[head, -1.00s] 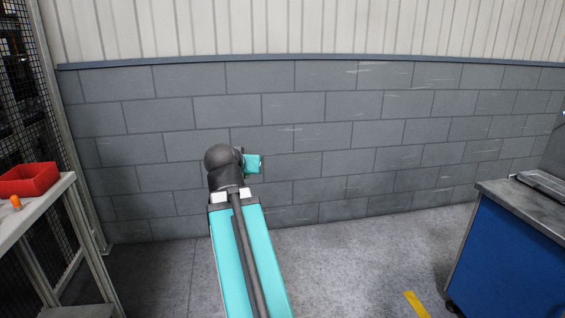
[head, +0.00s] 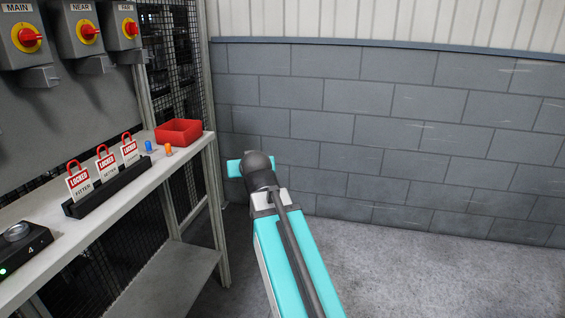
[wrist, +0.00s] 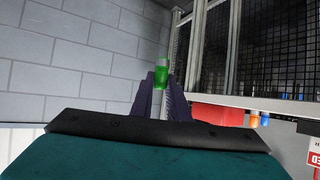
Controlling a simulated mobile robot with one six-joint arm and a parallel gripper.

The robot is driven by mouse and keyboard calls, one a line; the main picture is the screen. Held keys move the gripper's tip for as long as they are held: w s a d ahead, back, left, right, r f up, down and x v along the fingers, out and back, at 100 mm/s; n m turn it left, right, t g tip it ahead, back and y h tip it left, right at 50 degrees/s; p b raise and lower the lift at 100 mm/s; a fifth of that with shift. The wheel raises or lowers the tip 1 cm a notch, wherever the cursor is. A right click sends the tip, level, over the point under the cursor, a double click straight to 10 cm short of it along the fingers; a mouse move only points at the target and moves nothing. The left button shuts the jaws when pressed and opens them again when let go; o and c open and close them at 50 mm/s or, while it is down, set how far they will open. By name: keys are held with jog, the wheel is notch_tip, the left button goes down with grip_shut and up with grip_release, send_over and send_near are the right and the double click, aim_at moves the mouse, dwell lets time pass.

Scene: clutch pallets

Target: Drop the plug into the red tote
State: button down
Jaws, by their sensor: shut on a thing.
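My gripper (wrist: 161,84) is shut on a green plug (wrist: 161,72), which shows between its two dark fingertips in the wrist view. In the head view the fingers and plug are hidden behind my wrist, which is out over the floor to the right of the bench. The red tote (head: 178,134) sits at the far right end of the bench top. It shows in the wrist view too (wrist: 218,114), right of and below the fingertips. The gripper is apart from the tote. The tote's inside is mostly hidden.
A blue plug (head: 148,146) and an orange plug (head: 168,150) stand on the bench (head: 120,207) in front of the tote. Several "LOCKED" tags (head: 105,164) in a black rack stand nearer. Switch boxes (head: 77,34) hang above. A grey block wall (head: 400,130) is behind; the floor right is clear.

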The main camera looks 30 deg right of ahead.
jog(key=w+a+f+n+y, duration=0.1)
jog(key=w+a, duration=0.1)
jog(key=a, duration=0.5)
jog(key=w+a+f+n+y, duration=0.1)
jog(key=a+n+y, duration=0.1)
jog(key=a, duration=0.6)
jog(key=shift+w+f, duration=0.2)
jog(key=shift+w, duration=0.15)
jog(key=shift+s, duration=0.15)
